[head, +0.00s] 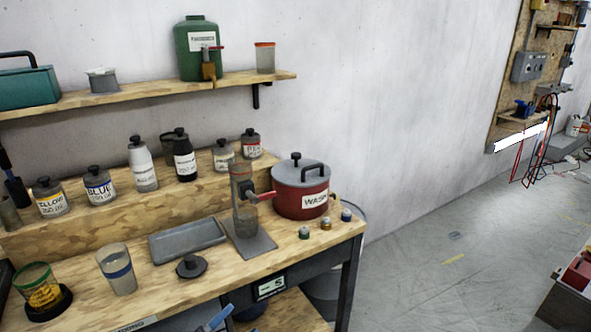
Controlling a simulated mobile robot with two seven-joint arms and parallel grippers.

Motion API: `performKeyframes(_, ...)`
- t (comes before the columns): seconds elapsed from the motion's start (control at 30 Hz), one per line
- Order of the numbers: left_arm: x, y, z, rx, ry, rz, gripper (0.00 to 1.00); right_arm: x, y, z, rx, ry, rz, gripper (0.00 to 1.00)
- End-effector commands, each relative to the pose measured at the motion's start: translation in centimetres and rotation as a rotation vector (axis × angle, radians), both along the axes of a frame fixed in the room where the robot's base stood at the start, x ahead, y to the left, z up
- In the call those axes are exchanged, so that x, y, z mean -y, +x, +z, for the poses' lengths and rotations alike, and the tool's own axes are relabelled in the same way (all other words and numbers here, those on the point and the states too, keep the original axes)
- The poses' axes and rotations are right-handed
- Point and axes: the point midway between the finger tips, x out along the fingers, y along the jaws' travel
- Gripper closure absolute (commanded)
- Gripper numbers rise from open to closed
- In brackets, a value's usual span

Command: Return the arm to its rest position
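Neither of my grippers shows in the head view, and no part of my arms can be made out with certainty. What they hold, if anything, cannot be seen. The wooden workbench (213,279) fills the lower left. On it stand a clear cup with a blue band (118,270), a cup with a green rim (39,288) holding something amber, and an empty-looking grey tray (187,240). A red pot labelled WASH (300,190) stands at the right end. A tall clear vessel (245,215) stands on a grey plate (262,246) beside it.
Labelled bottles, including a yellow one (50,199) and a blue one (99,187), line the raised step. A wall shelf (140,92) holds a green canister (196,50) and a teal box (28,86). Open floor (440,265) lies right of the bench; a red-topped unit (578,275) stands far right.

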Motion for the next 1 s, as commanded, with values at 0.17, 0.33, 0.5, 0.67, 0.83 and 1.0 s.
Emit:
performKeyframes(0.17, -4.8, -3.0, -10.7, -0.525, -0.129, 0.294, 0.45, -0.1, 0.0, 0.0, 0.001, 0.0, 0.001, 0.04)
performKeyframes(0.33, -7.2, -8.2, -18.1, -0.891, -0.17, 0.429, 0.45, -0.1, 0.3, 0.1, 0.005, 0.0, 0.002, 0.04)
performKeyframes(0.5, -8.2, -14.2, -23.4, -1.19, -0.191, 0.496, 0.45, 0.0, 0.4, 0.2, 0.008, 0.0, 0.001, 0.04)
performKeyframes(0.67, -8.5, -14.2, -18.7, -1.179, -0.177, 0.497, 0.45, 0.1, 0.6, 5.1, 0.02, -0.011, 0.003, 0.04)
performKeyframes(0.83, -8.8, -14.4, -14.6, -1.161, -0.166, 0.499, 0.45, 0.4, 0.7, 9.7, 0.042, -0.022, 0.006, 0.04)
performKeyframes(1.0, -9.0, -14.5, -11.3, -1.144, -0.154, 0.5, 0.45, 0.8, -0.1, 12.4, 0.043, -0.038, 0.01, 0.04)
